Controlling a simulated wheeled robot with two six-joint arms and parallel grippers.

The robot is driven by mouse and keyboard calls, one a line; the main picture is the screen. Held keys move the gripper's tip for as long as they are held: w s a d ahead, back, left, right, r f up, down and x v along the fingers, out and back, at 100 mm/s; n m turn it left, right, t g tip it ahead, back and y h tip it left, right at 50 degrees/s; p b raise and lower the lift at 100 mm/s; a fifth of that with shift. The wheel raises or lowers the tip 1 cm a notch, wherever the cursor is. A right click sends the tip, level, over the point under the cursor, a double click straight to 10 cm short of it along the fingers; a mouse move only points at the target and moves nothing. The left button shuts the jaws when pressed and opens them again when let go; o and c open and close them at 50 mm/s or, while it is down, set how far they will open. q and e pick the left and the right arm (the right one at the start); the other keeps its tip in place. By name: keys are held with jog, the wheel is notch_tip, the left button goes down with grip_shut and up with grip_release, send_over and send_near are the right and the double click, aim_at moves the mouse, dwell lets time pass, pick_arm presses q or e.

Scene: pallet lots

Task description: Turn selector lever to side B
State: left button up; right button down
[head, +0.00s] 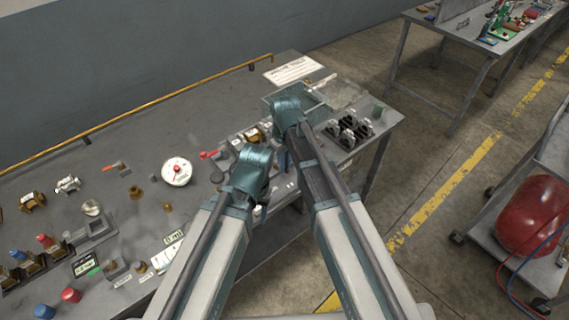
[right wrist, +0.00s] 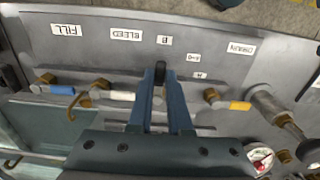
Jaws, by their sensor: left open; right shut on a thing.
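The black selector lever (right wrist: 160,70) shows its tip in the right wrist view, between the two blue fingers of my right gripper (right wrist: 161,82). The gripper is shut on it. The lever tip lies just below the label marked B (right wrist: 163,40), and the A label (right wrist: 200,75) is off to its right. In the head view my right gripper (head: 284,158) reaches down at the right end of the bench, and the lever is hidden there. My left gripper (head: 262,196) is open, lower and to the left; its fingers are mostly hidden behind its wrist.
Blue, white and yellow valve handles stand beside the lever: blue (right wrist: 62,90), white (right wrist: 120,96), yellow (right wrist: 240,106). A round gauge (right wrist: 260,160) is at the lower right. The grey bench (head: 120,215) holds several small parts at left. A glass-walled tray (head: 310,100) stands behind my right arm.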

jog(key=c, duration=0.8)
grip_release()
jog(key=shift+c, duration=0.2)
jog(key=shift+r, duration=0.15)
notch_tip(320, 180, up, 14)
jog(key=p, duration=1.4)
jog(key=shift+f, duration=0.2)
jog(key=shift+f, duration=0.1)
jog(key=s+d+f+m+b, duration=0.1)
jog(key=s+f+b, duration=0.2)
jog(key=s, duration=0.5)
jog(key=s+d+f+m+h+b, duration=0.1)
jog(key=s+f+m+b, duration=0.1)
jog(key=s, duration=0.7)
jog(key=shift+s+d+f+m+b, duration=0.3)
jog(key=shift+f+b, duration=0.6)
jog(key=shift+b, duration=0.2)
